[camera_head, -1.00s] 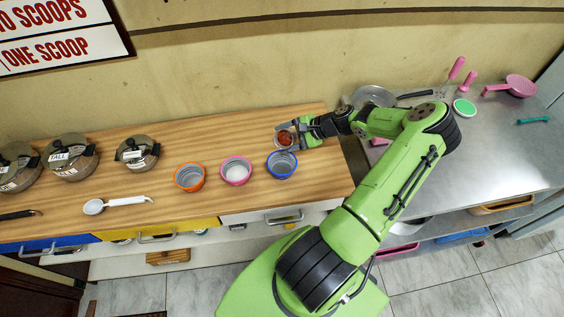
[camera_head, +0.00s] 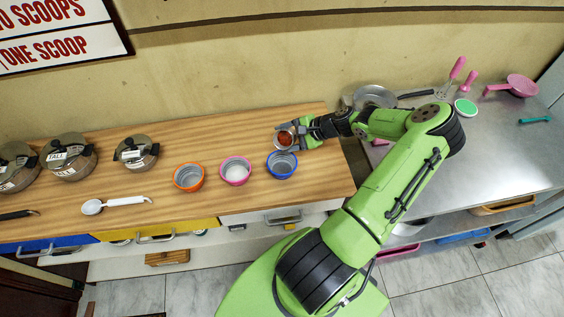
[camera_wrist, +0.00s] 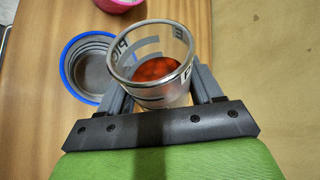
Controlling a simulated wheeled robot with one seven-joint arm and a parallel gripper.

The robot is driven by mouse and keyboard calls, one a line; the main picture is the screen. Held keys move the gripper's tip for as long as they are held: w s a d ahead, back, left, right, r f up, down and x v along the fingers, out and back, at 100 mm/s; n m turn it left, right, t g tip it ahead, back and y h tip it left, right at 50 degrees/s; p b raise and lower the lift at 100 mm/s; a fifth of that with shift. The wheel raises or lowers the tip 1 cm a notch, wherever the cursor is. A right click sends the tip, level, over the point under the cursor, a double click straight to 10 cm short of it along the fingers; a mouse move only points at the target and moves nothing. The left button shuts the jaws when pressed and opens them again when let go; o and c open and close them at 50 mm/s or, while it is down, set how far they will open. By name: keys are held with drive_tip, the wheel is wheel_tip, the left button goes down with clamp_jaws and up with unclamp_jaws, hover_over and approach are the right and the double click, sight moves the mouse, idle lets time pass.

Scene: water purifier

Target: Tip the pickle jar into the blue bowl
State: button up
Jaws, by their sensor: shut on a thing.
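My gripper (camera_head: 289,137) is shut on the pickle jar (camera_head: 285,138), a clear open jar with reddish-orange contents. In the wrist view, the jar (camera_wrist: 160,88) sits between the two fingers (camera_wrist: 165,92), with its mouth toward the camera and dark letters on its wall. The contents are still inside. The blue bowl (camera_head: 282,164), grey inside with a blue rim, stands on the wooden counter just in front of the jar. In the wrist view the blue bowl (camera_wrist: 66,58) is left of the jar, partly hidden behind it and a finger. Its visible inside looks empty.
A pink bowl (camera_head: 236,171) and an orange bowl (camera_head: 189,177) stand left of the blue bowl on the wooden counter (camera_head: 215,140). Lidded pots (camera_head: 136,153) and a white scoop (camera_head: 115,204) are farther left. A metal counter (camera_head: 490,140) with pink utensils lies right.

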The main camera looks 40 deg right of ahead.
drive_tip(key=shift+f+n+h+b, duration=0.2)
drive_tip(key=shift+n+h+b, duration=0.1)
drive_tip(key=shift+b, duration=0.6)
idle(0.7)
drive_tip(key=shift+r+n+t+h+b, duration=0.4)
drive_tip(key=shift+r+t+h+b, duration=0.1)
drive_tip(key=shift+b, duration=0.55)
idle(1.4)
drive_tip(key=shift+f+n+t+h+b, duration=0.3)
drive_tip(key=shift+f+n+h+b, duration=0.1)
drive_tip(key=shift+b, duration=1.45)
idle(0.7)
drive_tip(key=shift+r+n+t+h+b, duration=0.25)
drive_tip(key=shift+n+t+h+b, duration=0.05)
drive_tip(key=shift+b, duration=0.1)
idle(1.0)
